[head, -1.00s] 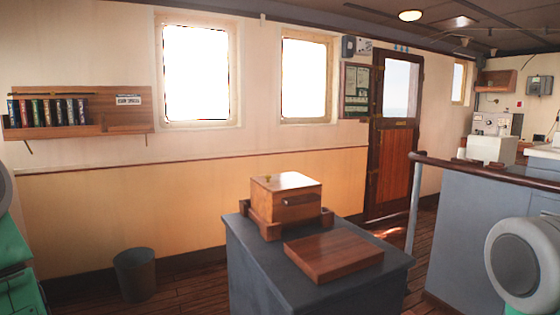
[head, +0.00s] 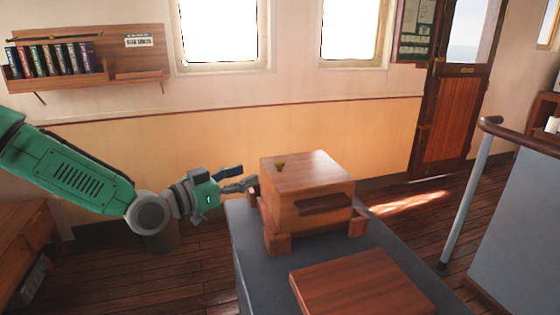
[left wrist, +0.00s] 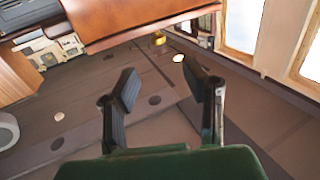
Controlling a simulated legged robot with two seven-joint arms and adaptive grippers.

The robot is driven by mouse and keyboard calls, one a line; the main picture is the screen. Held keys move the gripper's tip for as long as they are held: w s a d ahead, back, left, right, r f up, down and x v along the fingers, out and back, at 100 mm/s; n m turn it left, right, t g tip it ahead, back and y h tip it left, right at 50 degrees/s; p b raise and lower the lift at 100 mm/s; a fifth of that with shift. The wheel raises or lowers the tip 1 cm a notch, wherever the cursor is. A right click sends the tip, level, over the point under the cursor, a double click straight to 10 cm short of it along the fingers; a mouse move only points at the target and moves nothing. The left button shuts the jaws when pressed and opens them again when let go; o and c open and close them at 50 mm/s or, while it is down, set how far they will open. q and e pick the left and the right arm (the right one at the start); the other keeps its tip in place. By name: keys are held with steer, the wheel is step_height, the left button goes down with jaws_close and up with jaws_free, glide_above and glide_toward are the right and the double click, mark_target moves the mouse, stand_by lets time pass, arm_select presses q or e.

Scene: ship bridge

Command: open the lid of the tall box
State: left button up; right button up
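The tall wooden box (head: 310,182) sits in a low wooden holder (head: 276,240) on a dark grey pedestal. Its lid is shut, with a small brass knob on top and a dark wooden handle (head: 324,203) on the front. My left gripper (head: 252,183) is just left of the box, around lid height; whether it touches is unclear. In the left wrist view its fingers (left wrist: 160,68) are spread with nothing between them. A reddish wooden surface (left wrist: 140,18) and a brass knob show there beyond the fingertips. My right gripper is out of view.
A flat wooden box (head: 360,284) lies on the pedestal (head: 250,262) in front of the tall one. A railing (head: 462,205) stands at right. A bookshelf (head: 85,68) hangs on the wall. A bin (head: 161,238) is partly behind my left arm.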

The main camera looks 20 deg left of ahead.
mark_target(277, 165)
arm_select(q)
steer(key=x, duration=1)
steer(key=shift+s+d, duration=0.15)
steer(key=shift+w+f, duration=0.15)
steer(key=shift+w, duration=0.3)
steer(key=shift+s+d, duration=0.1)
steer(key=shift+d, duration=0.05)
jaws_close()
